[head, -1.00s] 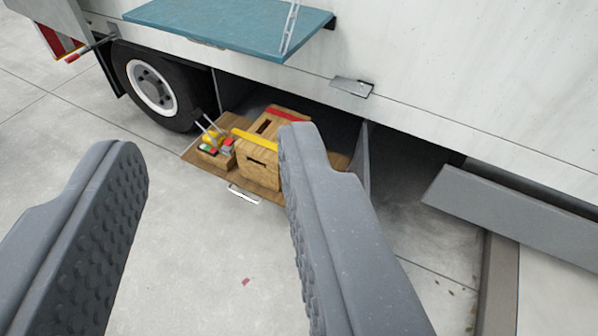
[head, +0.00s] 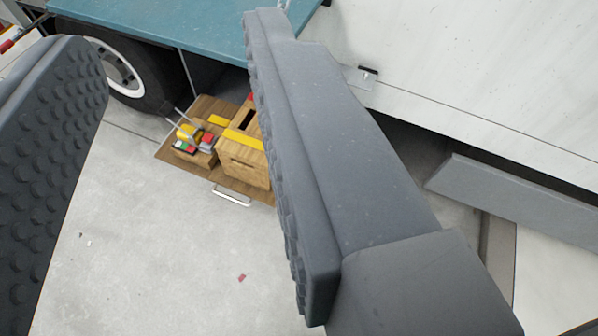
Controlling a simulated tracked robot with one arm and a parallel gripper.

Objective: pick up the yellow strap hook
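My gripper (head: 172,90) is open, with two grey padded fingers set wide apart and nothing between their pads close by. Beyond and below the gap, a wooden pull-out tray (head: 172,156) holds a small box of items. Something yellow (head: 188,131) lies among red, green and grey pieces there; it is too small to tell whether it is the yellow strap hook. A wooden box with a slot (head: 240,160) and a yellow band stands beside it, partly hidden by my right finger.
The tray sticks out under the white truck side (head: 480,70), with a handle (head: 231,197) on its front. A wheel (head: 120,70) is left of it. A teal shelf (head: 190,35) juts out above. A grey ramp-like panel (head: 520,205) is at right.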

